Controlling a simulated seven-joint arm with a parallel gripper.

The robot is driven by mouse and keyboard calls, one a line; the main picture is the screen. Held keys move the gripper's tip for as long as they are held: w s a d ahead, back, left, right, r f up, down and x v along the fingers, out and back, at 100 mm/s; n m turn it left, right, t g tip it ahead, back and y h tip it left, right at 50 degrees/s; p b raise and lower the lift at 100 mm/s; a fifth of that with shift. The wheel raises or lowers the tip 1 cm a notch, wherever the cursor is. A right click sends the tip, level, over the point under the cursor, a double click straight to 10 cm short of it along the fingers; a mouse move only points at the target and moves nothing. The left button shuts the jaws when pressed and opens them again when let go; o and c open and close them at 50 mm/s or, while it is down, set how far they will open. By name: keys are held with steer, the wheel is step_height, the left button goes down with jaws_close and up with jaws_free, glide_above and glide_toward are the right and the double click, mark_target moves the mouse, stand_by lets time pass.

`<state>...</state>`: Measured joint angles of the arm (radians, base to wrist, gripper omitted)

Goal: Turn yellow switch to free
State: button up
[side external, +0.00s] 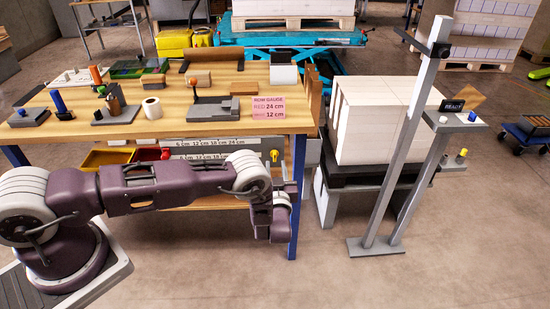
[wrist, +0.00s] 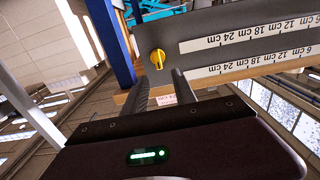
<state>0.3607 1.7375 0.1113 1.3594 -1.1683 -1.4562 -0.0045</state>
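The yellow switch (wrist: 157,58) is a small knob with a raised grip on a dark grey panel. In the side external view it shows as a small yellow knob (side external: 274,127) at the right end of the panel under the workbench. My gripper (wrist: 162,70) is open in the wrist view, with its two dark fingers apart and nothing held. The switch appears just beyond the fingertips, between them; I see no contact. In the side external view my wrist hangs below and in front of the switch, and the fingers are hard to make out. Any position label on the switch is not readable.
The wooden workbench (side external: 225,78) holds fixtures, a paper roll (side external: 152,108) and a pink gauge sign (side external: 280,108). A blue bench leg (side external: 297,195) stands close right of my wrist. White ream stacks (side external: 375,120) and a grey post stand (side external: 405,130) are farther right.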

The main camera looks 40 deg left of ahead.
mark_target(275, 155)
steer(key=x, duration=0.5)
steer(key=shift+w+a, duration=0.15)
steer(key=shift+w, duration=0.05)
steer(key=shift+c, duration=0.2)
jaws_close()
